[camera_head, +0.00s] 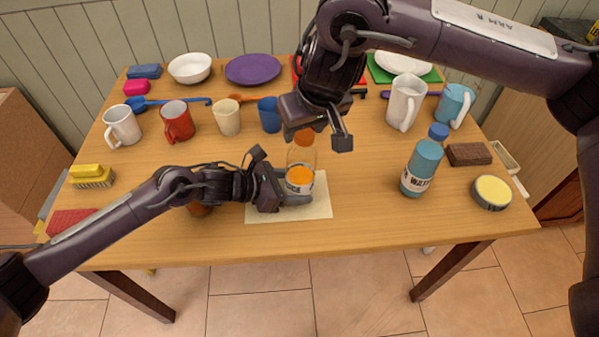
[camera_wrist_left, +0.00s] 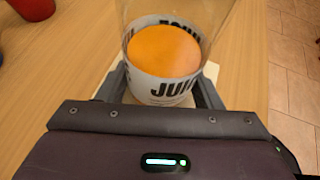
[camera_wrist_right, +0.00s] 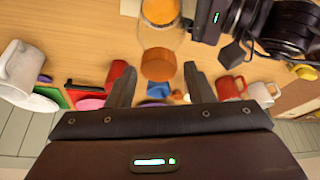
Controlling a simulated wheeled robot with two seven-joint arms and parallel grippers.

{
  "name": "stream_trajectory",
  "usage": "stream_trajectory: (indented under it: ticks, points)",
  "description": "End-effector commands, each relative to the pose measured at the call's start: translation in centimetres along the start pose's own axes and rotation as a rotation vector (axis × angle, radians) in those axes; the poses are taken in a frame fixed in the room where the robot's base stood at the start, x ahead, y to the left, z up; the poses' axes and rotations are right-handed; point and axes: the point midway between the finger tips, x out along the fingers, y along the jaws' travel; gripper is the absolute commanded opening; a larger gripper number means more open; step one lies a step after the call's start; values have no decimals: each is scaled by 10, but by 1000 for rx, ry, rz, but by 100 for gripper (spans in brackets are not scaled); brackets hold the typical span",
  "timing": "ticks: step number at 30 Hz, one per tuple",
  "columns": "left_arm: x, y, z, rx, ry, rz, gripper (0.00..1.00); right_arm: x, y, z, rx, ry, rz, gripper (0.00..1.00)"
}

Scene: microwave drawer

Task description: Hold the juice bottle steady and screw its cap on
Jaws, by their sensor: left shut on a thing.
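The clear juice bottle (camera_head: 302,160) stands upright on a cream mat (camera_head: 318,208), with orange juice low inside. My left gripper (camera_head: 298,196) is shut around the bottle's lower, labelled part; the left wrist view shows the label (camera_wrist_left: 165,88) between its fingers. The orange cap (camera_head: 304,137) sits at the top of the bottle; whether it is threaded on cannot be told. My right gripper (camera_head: 317,132) is above the bottle, open. In the right wrist view the cap (camera_wrist_right: 158,65) is centred between its fingertips, with gaps on both sides.
A blue water bottle (camera_head: 421,168) stands to the right, near a brown block (camera_head: 469,154) and a round yellow-topped tin (camera_head: 491,192). Several mugs and cups, including a red mug (camera_head: 177,122), stand behind my left arm. The table front right of the mat is clear.

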Motion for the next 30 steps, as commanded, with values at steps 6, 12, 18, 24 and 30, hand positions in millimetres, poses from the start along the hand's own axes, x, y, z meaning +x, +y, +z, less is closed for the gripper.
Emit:
stream_trajectory:
  ticks: [6, 12, 18, 24, 30]
  points:
    - [0, -2, 1, 5, -2, -4, 18, 0, 0, -1, 0, 2, 0, 49]
    - [1, -2, 2, 6, -3, -6, 18, -8, 1, -5, 0, 5, 1, 49]
    - [1, -3, 2, 7, -3, -7, 18, -23, 1, -11, -1, 6, 1, 49]
    - [1, -3, 2, 7, -3, -7, 18, -38, 1, -17, 0, 6, 2, 49]
    - [1, -3, 2, 8, -3, -7, 18, -46, 1, -20, 1, 4, 0, 49]
